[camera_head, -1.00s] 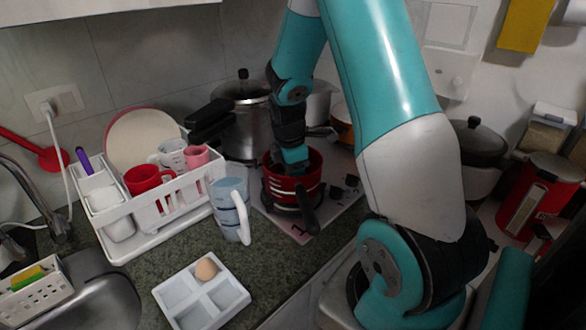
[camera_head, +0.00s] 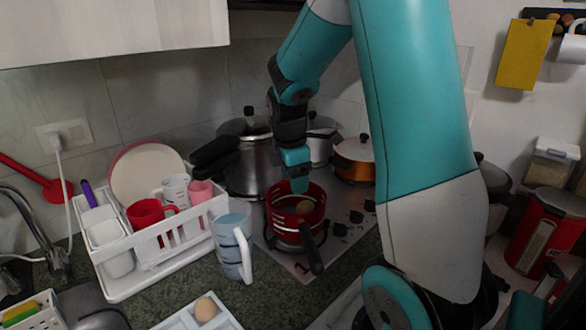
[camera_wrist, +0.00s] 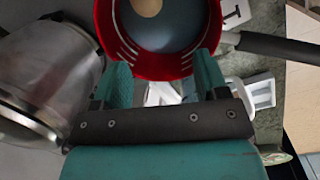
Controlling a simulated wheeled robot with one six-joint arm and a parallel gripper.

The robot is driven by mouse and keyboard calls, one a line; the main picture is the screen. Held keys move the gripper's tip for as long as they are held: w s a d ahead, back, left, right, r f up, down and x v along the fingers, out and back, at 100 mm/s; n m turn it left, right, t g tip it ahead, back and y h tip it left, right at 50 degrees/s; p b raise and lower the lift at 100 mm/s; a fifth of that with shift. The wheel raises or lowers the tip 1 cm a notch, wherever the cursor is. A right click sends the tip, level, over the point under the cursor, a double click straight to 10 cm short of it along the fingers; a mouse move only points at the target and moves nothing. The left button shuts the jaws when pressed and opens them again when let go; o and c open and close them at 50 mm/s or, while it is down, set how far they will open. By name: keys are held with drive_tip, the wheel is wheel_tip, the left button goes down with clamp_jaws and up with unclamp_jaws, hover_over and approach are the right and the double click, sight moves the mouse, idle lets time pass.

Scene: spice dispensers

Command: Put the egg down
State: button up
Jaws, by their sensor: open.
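A brown egg (camera_head: 305,206) lies inside the red pot (camera_head: 283,222) on the stove. It also shows at the top of the wrist view (camera_wrist: 146,7), against the pot's dark bottom. My gripper (camera_head: 299,186) is just above the pot, near its back rim. In the wrist view my gripper (camera_wrist: 163,72) has its two teal fingers spread apart with nothing between them. The egg is beyond the fingertips, apart from them. A second egg (camera_head: 206,309) sits in the white egg tray (camera_head: 178,320) on the counter.
A blue measuring cup (camera_head: 233,240) and a white dish rack (camera_head: 150,262) stand left of the pot. A pressure cooker (camera_head: 247,170) is close behind it, and an orange pot (camera_head: 353,160) stands behind right. The pot's black handle (camera_head: 311,250) points toward the front.

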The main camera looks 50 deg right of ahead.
drive_tip(key=s+a+r+m+t+y, duration=0.1)
drive_tip(key=s+a+r, duration=0.15)
drive_tip(key=a, duration=0.55)
drive_tip(key=s+a+r+m+y, duration=0.1)
drive_tip(key=a+r+y, duration=0.15)
drive_tip(key=a, duration=0.55)
drive_tip(key=s+a+r+m+g+y, duration=0.1)
drive_tip(key=s+a+r+m+y, duration=0.1)
drive_tip(key=s+a, duration=1.2)
drive_tip(key=shift+a+r+m, duration=0.2)
drive_tip(key=shift+a+m, duration=0.35)
drive_tip(key=shift+m, duration=0.15)
